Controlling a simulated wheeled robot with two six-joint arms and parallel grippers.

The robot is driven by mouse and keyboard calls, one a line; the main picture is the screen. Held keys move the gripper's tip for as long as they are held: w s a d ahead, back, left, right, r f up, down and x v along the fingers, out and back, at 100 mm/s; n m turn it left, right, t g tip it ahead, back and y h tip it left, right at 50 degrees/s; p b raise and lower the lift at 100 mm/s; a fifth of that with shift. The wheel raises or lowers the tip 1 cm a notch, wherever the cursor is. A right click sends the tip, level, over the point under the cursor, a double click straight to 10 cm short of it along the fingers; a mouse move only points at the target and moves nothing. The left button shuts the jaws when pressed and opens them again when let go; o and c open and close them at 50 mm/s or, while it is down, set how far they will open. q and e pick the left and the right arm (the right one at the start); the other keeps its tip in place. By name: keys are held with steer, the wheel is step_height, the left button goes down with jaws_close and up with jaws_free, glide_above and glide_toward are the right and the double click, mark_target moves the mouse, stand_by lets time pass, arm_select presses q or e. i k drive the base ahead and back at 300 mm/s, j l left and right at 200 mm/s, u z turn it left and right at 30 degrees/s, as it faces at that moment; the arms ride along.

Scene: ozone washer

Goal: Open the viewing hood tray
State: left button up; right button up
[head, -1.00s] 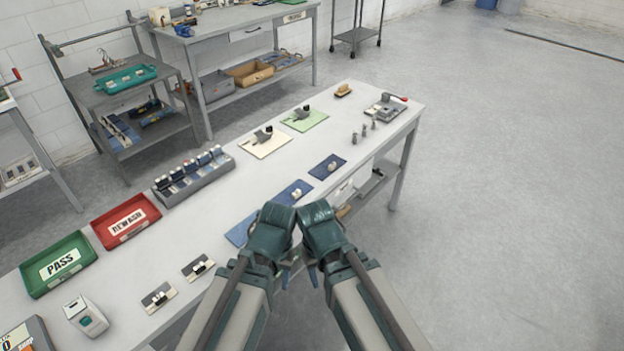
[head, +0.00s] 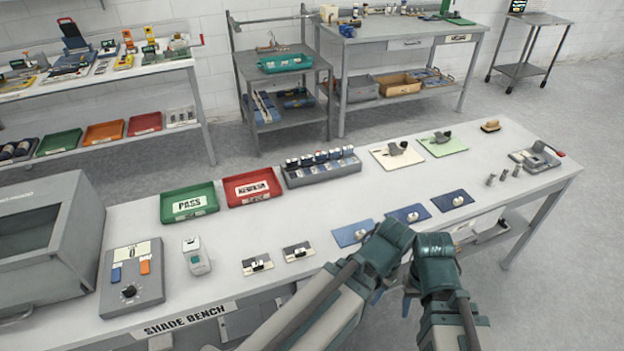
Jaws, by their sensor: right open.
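The viewing hood is a grey box (head: 50,245) with a dark sloped window, at the left end of the shade bench and cut off by the picture's left edge. A handle-like bar (head: 16,318) shows low on its front; I cannot tell how far the tray itself is in or out. My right gripper (head: 408,303) is open, at the bench's front edge right of centre, far from the hood. My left gripper (head: 376,297) is close beside it, mostly hidden behind its own arm, so its jaws are unclear.
Next to the hood stands a control box with a knob (head: 130,289). A small white device (head: 196,262), a green PASS tray (head: 189,203), a red rework tray (head: 252,187) and a rack of vials (head: 320,174) follow. Blue mats (head: 354,232) lie near my arms.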

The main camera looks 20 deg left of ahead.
mark_target(30, 287)
steer(key=u, duration=3.05)
